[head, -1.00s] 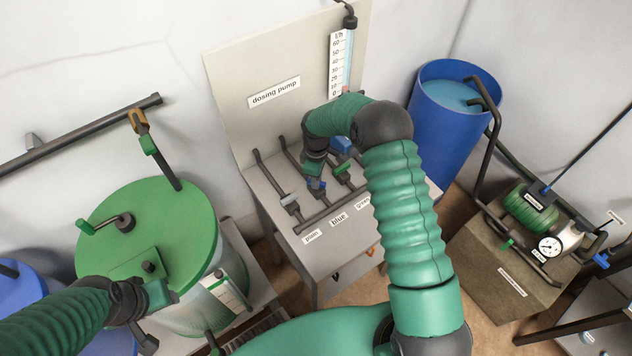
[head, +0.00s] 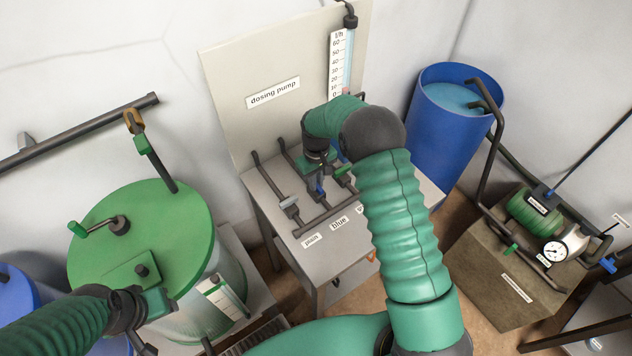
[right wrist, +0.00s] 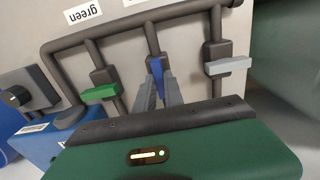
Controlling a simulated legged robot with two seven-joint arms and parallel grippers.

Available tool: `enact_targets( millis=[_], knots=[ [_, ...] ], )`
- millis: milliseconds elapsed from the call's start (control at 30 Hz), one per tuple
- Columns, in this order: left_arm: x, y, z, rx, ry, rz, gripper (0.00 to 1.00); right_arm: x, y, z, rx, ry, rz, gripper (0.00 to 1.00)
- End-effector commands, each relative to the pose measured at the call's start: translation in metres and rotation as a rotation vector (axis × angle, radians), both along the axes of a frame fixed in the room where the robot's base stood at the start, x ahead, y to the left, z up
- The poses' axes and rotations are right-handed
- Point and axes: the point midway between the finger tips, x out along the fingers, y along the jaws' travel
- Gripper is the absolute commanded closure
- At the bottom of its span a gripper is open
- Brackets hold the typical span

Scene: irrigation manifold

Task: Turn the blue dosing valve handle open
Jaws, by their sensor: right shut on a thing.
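The blue dosing valve handle (right wrist: 157,76) sits on the middle pipe of the dosing bench. In the right wrist view it lies roughly in line with its pipe. My right gripper (right wrist: 159,92) is shut on it, one grey finger on each side. In the head view, my right gripper (head: 318,172) points down at the bench, and only a bit of the blue handle (head: 320,186) shows below it. My left gripper (head: 152,302) is over the front right of the green tank lid, its fingers not clear.
A grey handle (right wrist: 228,66) and a green handle (right wrist: 101,93) sit across the neighbouring pipes, close on either side. A dark pipe runs along the bench front (head: 330,215). The panel (head: 235,80) stands behind. A blue barrel (head: 440,135) stands to the right.

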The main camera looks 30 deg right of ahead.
Motion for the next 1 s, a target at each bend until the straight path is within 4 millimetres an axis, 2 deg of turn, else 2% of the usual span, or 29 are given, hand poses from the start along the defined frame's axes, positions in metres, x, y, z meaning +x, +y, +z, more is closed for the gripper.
enact_targets(
  millis=[467, 500, 667, 1000],
  knots=[
    [0.0000, 0.0000, -0.0007, 0.000, 0.000, 0.000, 0.57, 0.0000, 0.0000, -0.0008, 0.000, 0.000, -0.018, 1.00],
    [0.0000, 0.0000, -0.0007, 0.000, 0.000, 0.000, 0.57, 0.0000, 0.0000, -0.0008, 0.000, 0.000, -0.018, 0.86],
    [0.0000, 0.0000, -0.0007, 0.000, 0.000, 0.000, 0.57, -0.0002, 0.0001, -0.0007, 0.000, 0.000, -0.017, 0.65],
    [0.0000, 0.0000, -0.0017, 0.000, 0.000, 0.000, 0.57, -0.0002, 0.0001, 0.0030, 0.000, -0.002, -0.016, 0.65]
  ],
)
